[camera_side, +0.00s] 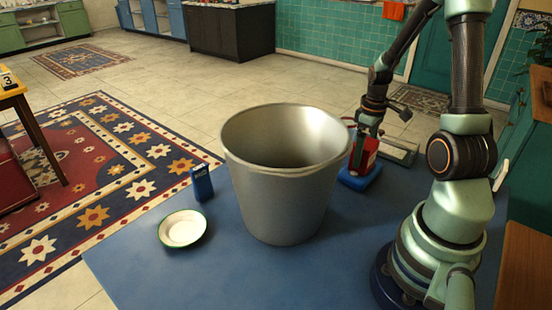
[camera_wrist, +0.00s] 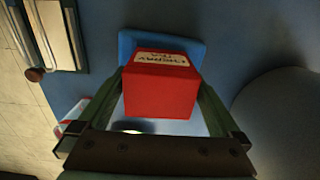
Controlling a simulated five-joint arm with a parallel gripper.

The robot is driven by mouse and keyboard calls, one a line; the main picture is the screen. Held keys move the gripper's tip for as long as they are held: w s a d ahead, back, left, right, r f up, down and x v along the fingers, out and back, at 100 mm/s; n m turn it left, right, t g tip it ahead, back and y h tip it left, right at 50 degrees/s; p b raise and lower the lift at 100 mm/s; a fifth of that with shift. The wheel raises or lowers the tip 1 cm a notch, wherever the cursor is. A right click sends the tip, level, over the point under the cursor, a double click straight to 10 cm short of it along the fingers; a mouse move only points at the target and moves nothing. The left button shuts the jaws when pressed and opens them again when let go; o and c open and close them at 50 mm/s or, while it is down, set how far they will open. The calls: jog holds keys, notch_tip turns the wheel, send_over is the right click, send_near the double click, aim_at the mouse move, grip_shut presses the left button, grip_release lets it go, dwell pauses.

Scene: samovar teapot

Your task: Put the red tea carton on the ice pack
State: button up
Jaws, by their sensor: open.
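The red tea carton (camera_side: 371,150) stands on the blue ice pack (camera_side: 361,178), partly hidden behind the bucket's right side in the side view. In the wrist view the carton (camera_wrist: 160,92) shows its red face and a pale label, with the ice pack (camera_wrist: 160,42) under and beyond it. My gripper (camera_side: 364,152) is down at the carton. In the wrist view my gripper's fingers (camera_wrist: 160,88) lie on either side of the carton, open. I cannot tell whether either finger touches it.
A large metal bucket (camera_side: 285,190) stands just left of the carton. A white bowl (camera_side: 183,228) and a small dark blue box (camera_side: 202,184) are farther left. A flat metallic object (camera_side: 397,150) lies behind my gripper. The blue surface in front is clear.

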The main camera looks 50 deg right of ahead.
notch_tip(320, 180, up, 12)
jog(key=shift+f, duration=0.15)
dwell(0.4)
